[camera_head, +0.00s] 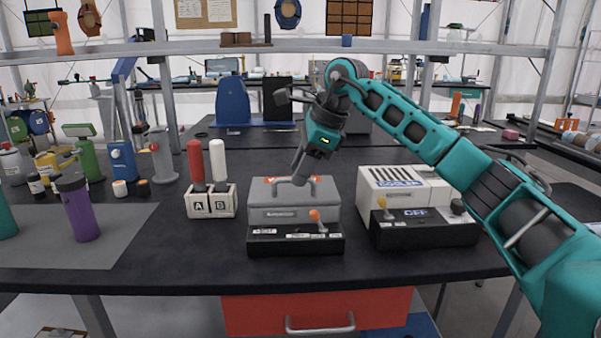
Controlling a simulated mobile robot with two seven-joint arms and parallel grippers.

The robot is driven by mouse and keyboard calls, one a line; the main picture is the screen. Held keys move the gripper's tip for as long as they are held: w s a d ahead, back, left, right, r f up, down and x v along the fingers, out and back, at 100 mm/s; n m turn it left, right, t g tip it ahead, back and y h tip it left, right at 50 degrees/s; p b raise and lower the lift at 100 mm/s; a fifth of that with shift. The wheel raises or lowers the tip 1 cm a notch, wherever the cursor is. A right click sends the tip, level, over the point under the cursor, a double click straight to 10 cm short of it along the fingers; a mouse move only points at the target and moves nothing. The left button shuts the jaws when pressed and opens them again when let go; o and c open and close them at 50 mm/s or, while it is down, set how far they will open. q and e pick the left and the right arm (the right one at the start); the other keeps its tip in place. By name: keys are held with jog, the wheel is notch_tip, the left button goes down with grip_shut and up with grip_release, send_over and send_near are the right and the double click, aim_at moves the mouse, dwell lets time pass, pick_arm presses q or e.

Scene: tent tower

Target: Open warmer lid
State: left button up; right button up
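The warmer is a grey box (264,214) on the dark table, with a black HEAT control panel (270,244) in front that has an orange-tipped lever. Its lid (325,188) is down and has a grey bar handle and orange marks on top. My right gripper (300,172) comes in from the right and points down at the lid handle. Its fingers overlap the handle in the picture; whether they are closed around it is unclear. My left gripper is not in view.
A white cooler (376,182) with a black panel (424,232) stands right of the warmer. A white A/B holder (211,203) with red and white sticks stands close on the left. A purple bottle (80,212) is on a grey mat (135,235). A shelf beam (270,47) crosses behind.

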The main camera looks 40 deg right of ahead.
jog(key=shift+w+a+f, duration=0.1)
jog(key=shift+w+f, duration=0.05)
jog(key=shift+f, duration=0.15)
jog(key=shift+c, duration=0.4)
grip_shut()
